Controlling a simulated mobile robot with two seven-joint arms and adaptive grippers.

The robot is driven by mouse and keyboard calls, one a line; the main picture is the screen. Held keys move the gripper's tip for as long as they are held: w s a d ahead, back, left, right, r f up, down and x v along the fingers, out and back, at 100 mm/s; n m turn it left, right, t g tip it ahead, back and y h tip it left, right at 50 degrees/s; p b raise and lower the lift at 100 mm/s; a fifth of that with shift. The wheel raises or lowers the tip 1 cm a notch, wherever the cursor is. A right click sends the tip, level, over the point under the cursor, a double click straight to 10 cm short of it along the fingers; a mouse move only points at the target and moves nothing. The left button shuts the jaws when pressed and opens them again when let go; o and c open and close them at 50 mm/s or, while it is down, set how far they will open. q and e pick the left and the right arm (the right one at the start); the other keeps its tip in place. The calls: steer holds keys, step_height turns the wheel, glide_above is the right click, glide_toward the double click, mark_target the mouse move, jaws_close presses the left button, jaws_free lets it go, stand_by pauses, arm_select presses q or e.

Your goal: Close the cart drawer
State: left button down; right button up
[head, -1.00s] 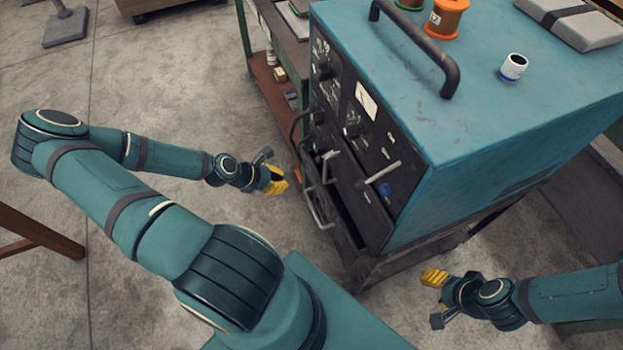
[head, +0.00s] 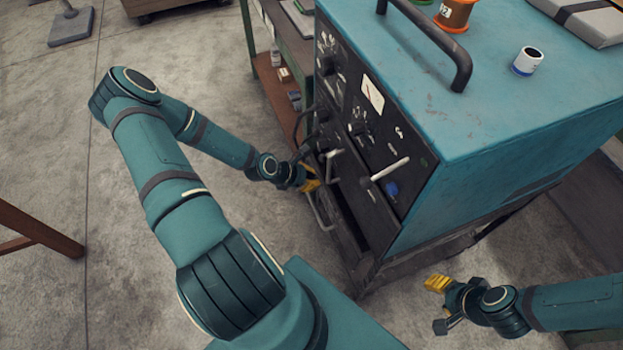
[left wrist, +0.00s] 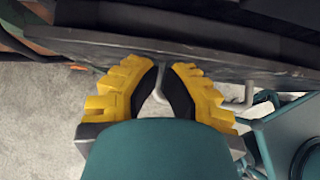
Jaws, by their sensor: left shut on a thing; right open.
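The cart (head: 500,150) is a blue-topped cabinet with a dark front panel. Low on its front, the drawer (head: 350,240) stands partly out, with a dark gap behind its front. A thin grey handle (head: 321,212) sticks out from it. My left gripper (head: 312,180) is at the drawer's far end. In the left wrist view, its yellow-padded fingers (left wrist: 162,75) are together at the dark drawer front (left wrist: 190,55), shut on what looks like the handle (left wrist: 245,95); the contact is partly hidden. My right gripper (head: 437,303) is open and empty, right of the cart's near corner.
A black bar handle (head: 462,65), an orange spool (head: 455,14) and a white cup (head: 527,60) are on the cart's top. A lever (head: 390,170) juts from the front panel. A green-framed shelf (head: 285,80) stands behind.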

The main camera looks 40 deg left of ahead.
arm_select(q)
steer(key=shift+w+d+p, duration=0.2)
steer(key=shift+w+d, duration=0.1)
steer(key=shift+w, duration=0.3)
steer(key=shift+w+d+p, duration=0.15)
steer(key=shift+w+d, duration=0.15)
steer(key=shift+w, duration=0.3)
steer(key=shift+s, duration=0.1)
